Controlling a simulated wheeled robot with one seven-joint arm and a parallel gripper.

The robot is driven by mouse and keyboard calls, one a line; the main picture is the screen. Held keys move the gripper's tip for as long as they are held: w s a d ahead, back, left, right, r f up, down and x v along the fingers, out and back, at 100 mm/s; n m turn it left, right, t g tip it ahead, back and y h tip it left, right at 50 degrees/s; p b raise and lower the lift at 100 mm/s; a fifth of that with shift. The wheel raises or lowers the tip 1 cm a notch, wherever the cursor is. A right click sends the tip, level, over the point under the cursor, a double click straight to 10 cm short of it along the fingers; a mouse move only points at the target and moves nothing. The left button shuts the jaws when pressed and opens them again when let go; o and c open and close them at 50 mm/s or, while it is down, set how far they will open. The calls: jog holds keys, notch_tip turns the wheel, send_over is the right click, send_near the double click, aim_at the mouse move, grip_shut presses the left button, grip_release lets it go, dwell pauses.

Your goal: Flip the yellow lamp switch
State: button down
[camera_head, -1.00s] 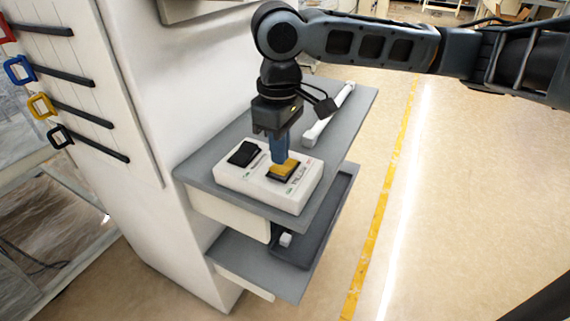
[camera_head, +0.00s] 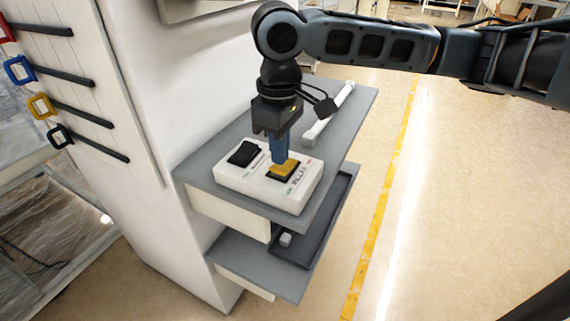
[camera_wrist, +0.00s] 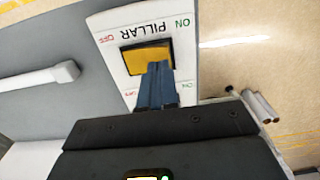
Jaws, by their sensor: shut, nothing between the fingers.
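The yellow lamp switch (camera_head: 284,169) is a yellow rocker in a black frame on a white switch box (camera_head: 262,193). It also shows in the wrist view (camera_wrist: 140,58), between ON and OFF marks and under the word PILLAR. My gripper (camera_head: 279,160) points down with its blue fingers closed together and empty. In the wrist view the fingertips (camera_wrist: 158,66) overlap the yellow rocker's near edge; whether they touch it or hover just above, I cannot tell. A black rocker switch (camera_head: 243,153) is on the same box, to the left.
The box stands on a grey shelf (camera_head: 335,150) beside a white pillar. A white bar (camera_head: 328,115) lies behind it on the shelf. A lower shelf holds a dark tray (camera_head: 317,232) with a small white block. Open floor is to the right.

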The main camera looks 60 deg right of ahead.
aim_at(279, 168)
jog(key=shift+f+b, duration=0.65)
jog(key=shift+f, duration=0.45)
dwell(0.5)
notch_tip(279, 168, up, 7)
jog(key=p, duration=0.6)
jog(key=shift+r+p, duration=0.1)
jog(key=shift+p, duration=0.2)
dwell(0.5)
